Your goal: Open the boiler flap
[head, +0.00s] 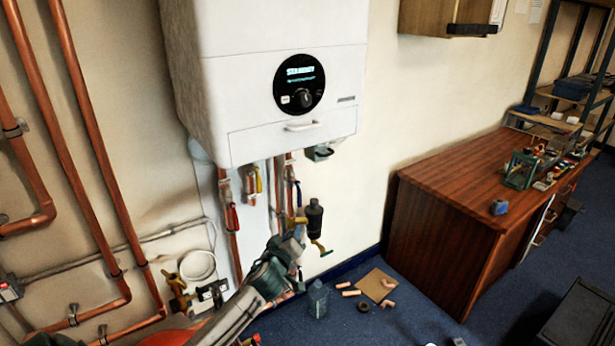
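The white boiler (225,60) hangs on the wall, with a round black display and dial (299,84) on its front. The boiler flap (260,143) is the low front panel with a small white bar handle (302,126). It looks closed, flush with the front. My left gripper (297,226) is below the boiler, in front of the pipes and well below the flap handle, not touching it. Its fingers blend with the valves behind, so I cannot tell whether they are open. My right gripper is not in view.
Copper pipes (88,120) run down the left wall. Pipes with red and yellow valve handles (232,217) and a dark cylinder (314,214) hang under the boiler. A wooden desk (440,190) stands right. Copper fittings and a tan square (376,284) lie on the blue floor.

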